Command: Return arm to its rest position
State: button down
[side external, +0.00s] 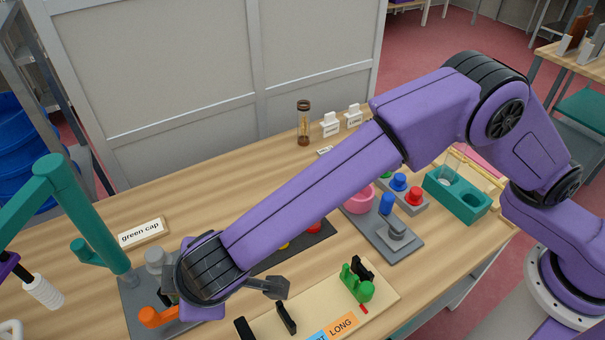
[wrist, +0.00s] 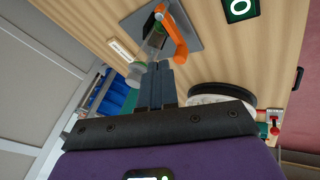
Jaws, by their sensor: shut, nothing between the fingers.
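My purple arm reaches across the wooden table from the right in the side external view. Its end is low over the front left of the table, by a grey-based fixture (side external: 133,312) with an orange handle (side external: 158,317). My gripper is mostly hidden behind my wrist there. In the wrist view my gripper (wrist: 157,68) has its two dark fingers together, with nothing between them. The orange handle (wrist: 176,38) and a grey-and-clear part of the fixture show just past the fingertips; I cannot tell whether they touch.
A teal post (side external: 85,215) stands left of my wrist, near a "green cap" label (side external: 142,232). A cream board (side external: 380,300) with green and black holders lies in front. A teal block (side external: 457,195) and grey button plates (side external: 405,240) lie under or near my arm.

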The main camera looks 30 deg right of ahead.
jog(key=s+d+r+g+h, duration=0.15)
jog(key=d+r, duration=0.25)
jog(key=d, duration=0.9)
jog(key=s+d+r+g, duration=0.1)
jog(key=s+d+r, duration=0.15)
jog(key=d, duration=1.05)
jog(key=s+d+g, duration=0.1)
jog(key=s+d, duration=0.2)
jog(key=d, duration=0.3)
jog(key=s+d+g, duration=0.1)
jog(key=s+d, duration=0.3)
jog(key=d, duration=0.3)
jog(key=s+d+m+g, duration=0.1)
jog(key=s+d, duration=0.2)
jog(key=d, duration=0.4)
jog(key=shift+s+d+f, duration=0.15)
jog(key=shift+s+d, duration=0.05)
jog(key=shift+s, duration=0.15)
